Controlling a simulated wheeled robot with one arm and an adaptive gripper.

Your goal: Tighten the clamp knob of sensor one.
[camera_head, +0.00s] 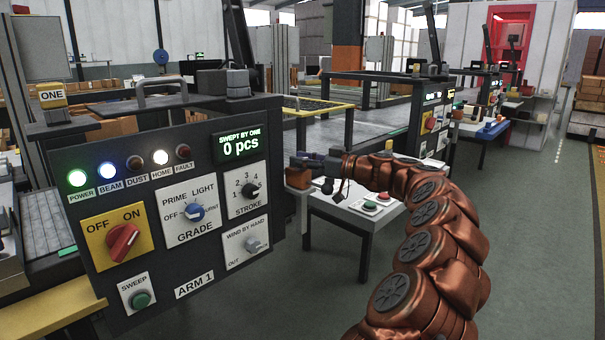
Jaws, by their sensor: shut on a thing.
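A yellow label reading ONE (52,95) is on a small grey block at the far left, above the panel's left end. I cannot make out a clamp knob there. My gripper (300,164) is in the middle of the view, well to the right of that label and just past the panel's right edge. It appears shut on a small orange-brown block (298,179), at the near left corner of a white table. Its fingertips are small and dark, so the exact grip is hard to see.
The dark ARM 1 control panel (195,235) fills the left front, with lamps, knobs and a display reading 0 pcs. The white table (352,215) carries red and green buttons. A machine with a yellow rail (325,104) stands behind. The green floor (535,230) is open at right.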

